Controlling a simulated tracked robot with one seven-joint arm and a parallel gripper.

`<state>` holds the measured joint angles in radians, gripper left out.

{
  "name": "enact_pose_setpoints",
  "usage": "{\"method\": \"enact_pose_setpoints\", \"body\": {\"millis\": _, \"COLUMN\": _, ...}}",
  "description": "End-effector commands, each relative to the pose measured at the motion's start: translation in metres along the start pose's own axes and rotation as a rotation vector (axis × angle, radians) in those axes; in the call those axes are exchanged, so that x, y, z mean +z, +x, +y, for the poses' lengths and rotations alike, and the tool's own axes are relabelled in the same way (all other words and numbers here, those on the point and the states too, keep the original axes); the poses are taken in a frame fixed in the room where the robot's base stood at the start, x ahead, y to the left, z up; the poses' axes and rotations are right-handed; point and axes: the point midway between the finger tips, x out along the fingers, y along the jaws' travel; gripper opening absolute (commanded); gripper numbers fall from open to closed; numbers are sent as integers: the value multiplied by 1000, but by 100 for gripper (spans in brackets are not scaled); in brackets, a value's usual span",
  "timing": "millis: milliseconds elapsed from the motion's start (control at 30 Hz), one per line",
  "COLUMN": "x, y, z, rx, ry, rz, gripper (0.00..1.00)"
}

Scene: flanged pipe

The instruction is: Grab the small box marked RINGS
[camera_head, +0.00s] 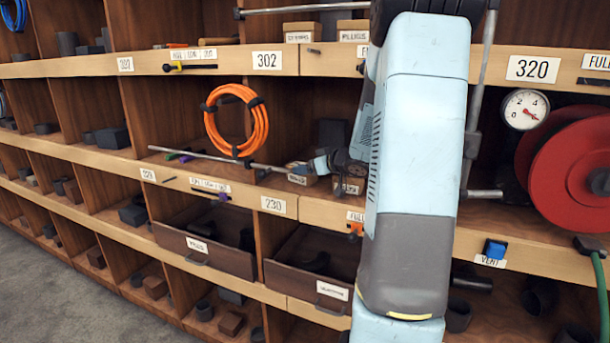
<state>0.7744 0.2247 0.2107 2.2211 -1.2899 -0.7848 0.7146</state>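Two small cardboard boxes stand on the middle shelf, a left one (303,180) and a right one (351,185). Their labels are too small to read surely, so I cannot tell which is marked RINGS. My gripper (294,166) is at the top of the left box, reaching in from the right. It overlaps the box's upper part in the picture; I cannot tell whether it touches. Its fingers are small and dark, and I cannot see whether they are open or shut. Two more small boxes, a left one (302,32) and a right one (353,31), stand on the upper shelf.
A thin grey rod (215,157) runs along the shelf left of my gripper, with an orange cable coil (237,122) behind it. Open drawers (205,247) hang below. A red reel (575,165) and a gauge (525,109) are at right. My arm hides the middle right.

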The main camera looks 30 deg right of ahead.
Motion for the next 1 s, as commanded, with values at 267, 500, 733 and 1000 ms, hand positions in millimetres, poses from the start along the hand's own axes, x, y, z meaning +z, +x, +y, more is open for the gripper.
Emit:
{"method": "enact_pose_setpoints", "body": {"millis": 267, "x": 0, "y": 0, "z": 0, "rx": 0, "ry": 1, "rz": -1, "gripper": 34}}
{"method": "enact_pose_setpoints", "body": {"millis": 500, "x": 0, "y": 0, "z": 0, "rx": 1, "ry": 0, "rz": 0, "gripper": 26}}
{"method": "enact_pose_setpoints", "body": {"millis": 733, "x": -10, "y": -4, "z": 1, "rx": 2, "ry": -2, "rz": 2, "gripper": 26}}
{"method": "enact_pose_setpoints", "body": {"millis": 1000, "x": -43, "y": -36, "z": -6, "rx": 3, "ry": -4, "rz": 3, "gripper": 26}}
